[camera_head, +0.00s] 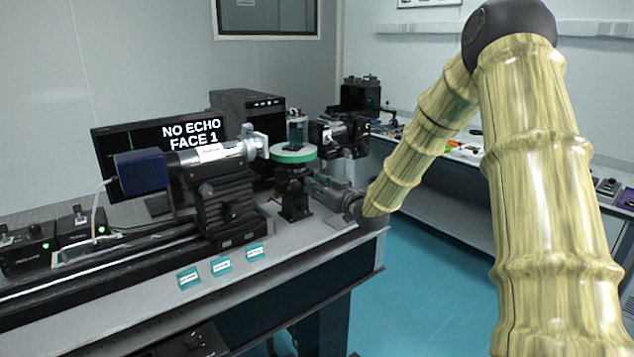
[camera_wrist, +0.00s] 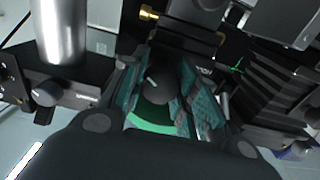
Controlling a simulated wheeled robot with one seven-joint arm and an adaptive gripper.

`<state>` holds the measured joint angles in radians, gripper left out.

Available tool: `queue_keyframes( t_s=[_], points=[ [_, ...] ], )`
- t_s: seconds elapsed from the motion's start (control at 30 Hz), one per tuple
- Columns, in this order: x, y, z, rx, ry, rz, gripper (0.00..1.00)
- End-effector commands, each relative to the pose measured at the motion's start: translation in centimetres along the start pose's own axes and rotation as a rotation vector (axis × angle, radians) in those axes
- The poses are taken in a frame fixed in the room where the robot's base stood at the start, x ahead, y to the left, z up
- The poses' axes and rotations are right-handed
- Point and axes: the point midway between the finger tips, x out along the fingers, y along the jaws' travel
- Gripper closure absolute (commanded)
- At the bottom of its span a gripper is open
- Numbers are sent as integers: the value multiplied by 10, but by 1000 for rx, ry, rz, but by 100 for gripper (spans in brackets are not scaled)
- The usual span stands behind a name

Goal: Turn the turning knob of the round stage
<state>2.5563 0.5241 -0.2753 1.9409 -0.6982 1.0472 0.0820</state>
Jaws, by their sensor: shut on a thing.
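The round stage (camera_head: 293,155) has a pale green rim and stands on a dark post on the optical table, with a clear block (camera_head: 296,133) on top. My gripper (camera_head: 317,183) reaches in from the right, just below the stage's rim. In the wrist view, the dark turning knob (camera_wrist: 157,80) with a short white mark sits between the teal pads of my gripper (camera_wrist: 166,92). The fingers are shut on the knob from both sides. A bright green arc (camera_wrist: 152,126) shows below the knob. The knob is hidden in the head view.
A blue-ended camera tube (camera_head: 140,171) on a black mount stands left of the stage. A monitor (camera_head: 165,135) reading "NO ECHO FACE 1" is behind. Dark instruments (camera_head: 338,131) stand close behind my gripper. The table's front strip holds several teal labels (camera_head: 221,265).

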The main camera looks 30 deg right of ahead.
Motion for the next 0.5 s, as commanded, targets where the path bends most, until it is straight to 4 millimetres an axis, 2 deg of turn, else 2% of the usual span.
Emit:
queue_keyframes(
  t_s=[0.5],
  points=[
    [-1, 2, 0, 493, 0, 3, 94]
  ],
)
